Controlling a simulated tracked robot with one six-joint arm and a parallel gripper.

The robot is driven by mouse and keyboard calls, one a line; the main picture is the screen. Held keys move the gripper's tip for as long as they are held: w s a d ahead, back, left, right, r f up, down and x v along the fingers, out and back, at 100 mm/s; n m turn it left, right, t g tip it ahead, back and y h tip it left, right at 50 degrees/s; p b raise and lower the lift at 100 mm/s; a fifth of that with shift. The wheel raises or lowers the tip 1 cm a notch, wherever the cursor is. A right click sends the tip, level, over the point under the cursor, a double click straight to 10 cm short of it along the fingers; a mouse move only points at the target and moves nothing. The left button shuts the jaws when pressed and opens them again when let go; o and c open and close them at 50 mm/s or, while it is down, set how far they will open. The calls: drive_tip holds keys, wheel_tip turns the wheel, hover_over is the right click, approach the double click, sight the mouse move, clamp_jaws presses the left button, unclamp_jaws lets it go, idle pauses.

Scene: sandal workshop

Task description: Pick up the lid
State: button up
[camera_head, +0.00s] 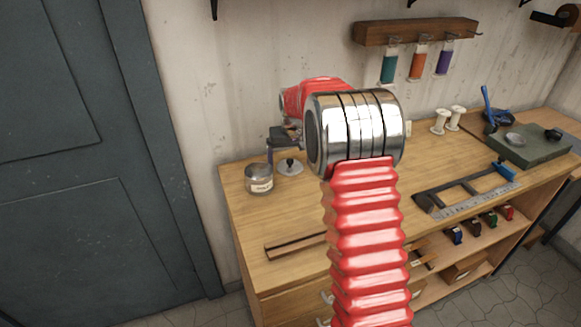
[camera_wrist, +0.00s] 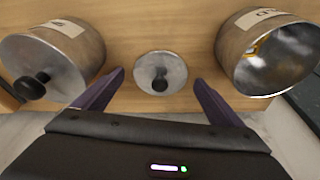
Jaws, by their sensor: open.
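The lid is a small round grey metal disc with a black knob. In the wrist view the lid (camera_wrist: 174,66) lies flat on the wooden bench, between the two fingers of my gripper (camera_wrist: 159,76). In the head view the lid (camera_head: 290,169) sits just below my gripper (camera_head: 281,150), near the bench's back left corner. My gripper is open, with its purple fingers on either side of the lid; no contact shows. An open metal pot with a label (camera_head: 259,180) stands beside the lid, and appears at right in the wrist view (camera_wrist: 240,62).
A second pot with a black-knobbed lid (camera_wrist: 72,58) stands left of the lid in the wrist view; my arm hides that area in the head view. The workbench (camera_head: 240,220) also holds a wooden strip (camera_head: 295,245), white spools (camera_head: 440,121) and a green block (camera_head: 530,147).

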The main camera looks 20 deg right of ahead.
drive_tip(key=shift+c, duration=0.2)
idle(0.4)
drive_tip(key=c, duration=1.1)
